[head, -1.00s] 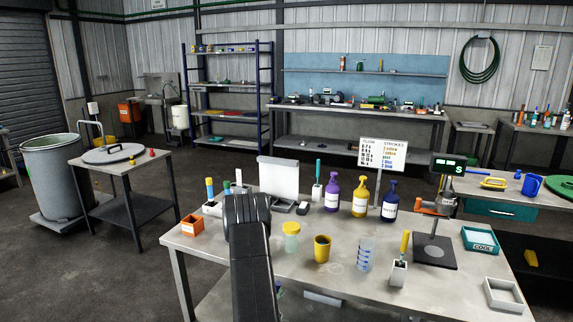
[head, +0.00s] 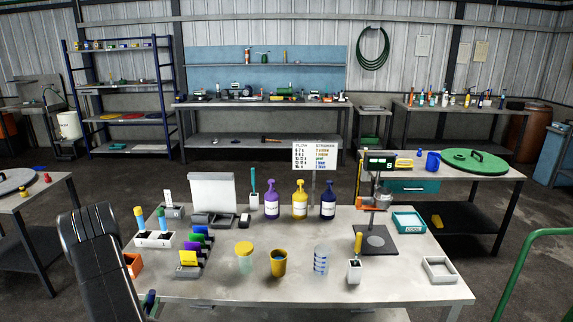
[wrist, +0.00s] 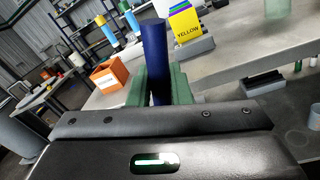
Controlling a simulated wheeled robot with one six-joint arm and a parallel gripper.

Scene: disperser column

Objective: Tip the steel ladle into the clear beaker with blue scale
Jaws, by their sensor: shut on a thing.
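The clear beaker with blue scale (head: 321,260) stands upright near the front of the steel bench in the head view. My gripper (wrist: 157,92) is shut on an upright dark blue handle (wrist: 155,52), with green jaw pads on both sides of it. The lower end of the handle is hidden behind my gripper, so I cannot see a steel ladle bowl. In the head view my arm is at the lower left, beside the bench's left end, well away from the beaker. A small dark blue piece (head: 150,298) shows there at the bench edge.
A yellow cup (head: 278,263) and a yellow-lidded jar (head: 244,259) stand left of the beaker. A white holder (head: 354,272) with a yellow-handled tool is close on its right. Coloured cards (head: 188,258), an orange box (wrist: 111,74), and three pump bottles (head: 300,200) are also on the bench.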

